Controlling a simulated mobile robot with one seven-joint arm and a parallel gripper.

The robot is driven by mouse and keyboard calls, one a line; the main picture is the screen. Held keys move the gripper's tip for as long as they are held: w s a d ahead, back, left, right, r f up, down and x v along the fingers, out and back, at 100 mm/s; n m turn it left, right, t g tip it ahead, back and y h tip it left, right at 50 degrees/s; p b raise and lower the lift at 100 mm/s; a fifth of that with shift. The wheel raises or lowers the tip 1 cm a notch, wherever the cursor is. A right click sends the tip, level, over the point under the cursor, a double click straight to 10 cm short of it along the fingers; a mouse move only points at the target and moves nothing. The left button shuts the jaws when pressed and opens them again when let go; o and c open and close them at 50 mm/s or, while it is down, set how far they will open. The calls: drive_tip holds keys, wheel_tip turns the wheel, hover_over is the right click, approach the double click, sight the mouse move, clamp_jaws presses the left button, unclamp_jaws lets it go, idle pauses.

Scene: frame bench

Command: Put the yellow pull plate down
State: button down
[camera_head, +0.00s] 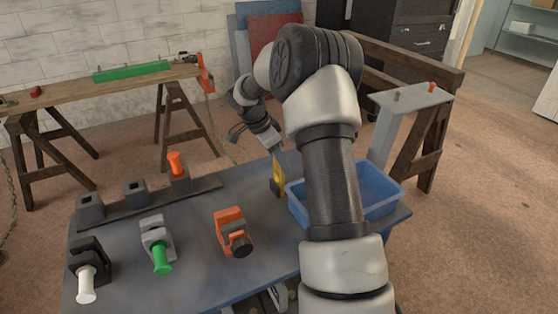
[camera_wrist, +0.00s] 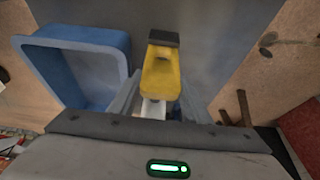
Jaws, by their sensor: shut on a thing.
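The yellow pull plate (camera_head: 278,178) is upright near the far edge of the blue-grey bench, just left of the blue bin (camera_head: 388,196). It has a dark end. My gripper (camera_head: 277,160) is shut on it from above. In the wrist view the yellow plate (camera_wrist: 161,78) sits between the fingers of my gripper (camera_wrist: 159,106), its dark end pointing away. I cannot tell whether its lower edge touches the bench top (camera_head: 195,262). My arm hides part of the blue bin.
An orange clamp (camera_head: 231,228), a green-handled tool (camera_head: 158,245) and a white-handled tool (camera_head: 87,280) stand on the bench. A dark rail (camera_head: 150,198) with block holders runs along the back left, one holding an orange handle (camera_head: 176,163). Bare bench lies left of the plate.

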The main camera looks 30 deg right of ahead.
drive_tip(key=shift+f, duration=0.15)
drive_tip(key=c, duration=1)
unclamp_jaws()
